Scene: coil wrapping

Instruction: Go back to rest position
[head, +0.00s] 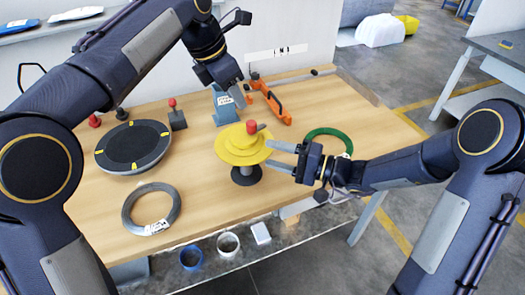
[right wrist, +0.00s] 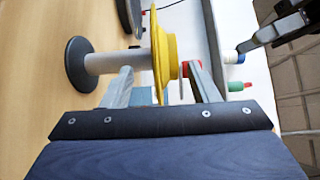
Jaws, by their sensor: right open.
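The yellow disc-shaped spool (head: 228,150) with a red knob (head: 251,127) on top stands upright on a dark round base (head: 247,178) on the table. My right gripper (head: 270,154) is at the spool's right side, open. In the right wrist view, the yellow disc (right wrist: 160,50) shows between its spread fingers (right wrist: 165,82); I cannot tell whether they touch it. My left gripper (head: 240,95) hangs above and behind the spool, near a blue-grey holder (head: 222,106). Its jaw opening is not clear. It also shows at upper right in the right wrist view (right wrist: 245,48).
Tape rolls (head: 228,244) sit on a lower shelf.

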